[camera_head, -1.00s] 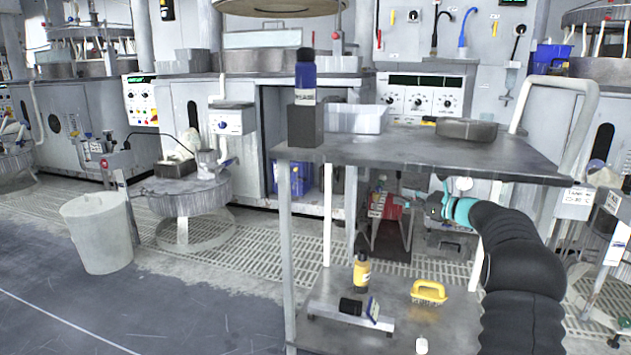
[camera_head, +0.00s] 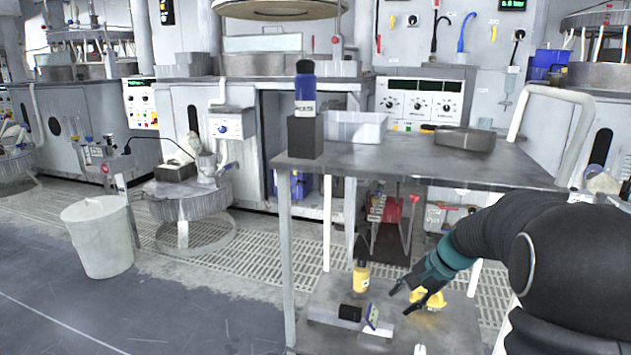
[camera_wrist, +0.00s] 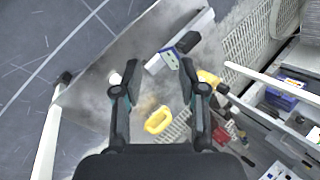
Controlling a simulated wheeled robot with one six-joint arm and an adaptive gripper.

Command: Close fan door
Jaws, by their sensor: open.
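I cannot tell for certain which panel is the fan door. A grey machine cabinet (camera_head: 234,165) at the centre has an open, dark compartment with a blue bin (camera_head: 301,186) inside. A cabinet (camera_head: 90,110) at the left has a dark round vent on its front. My gripper (camera_head: 400,298) is open and empty, low over the cart's lower shelf, beside a yellow-handled brush (camera_head: 430,298) that my arm partly hides. In the wrist view, my gripper's fingers (camera_wrist: 158,64) stand apart, with the brush (camera_wrist: 158,120) below them. No door is near the fingers.
A yellow bottle (camera_head: 361,279) stands on the lower shelf. A white bucket (camera_head: 100,240) stands at the left; the floor in front is clear.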

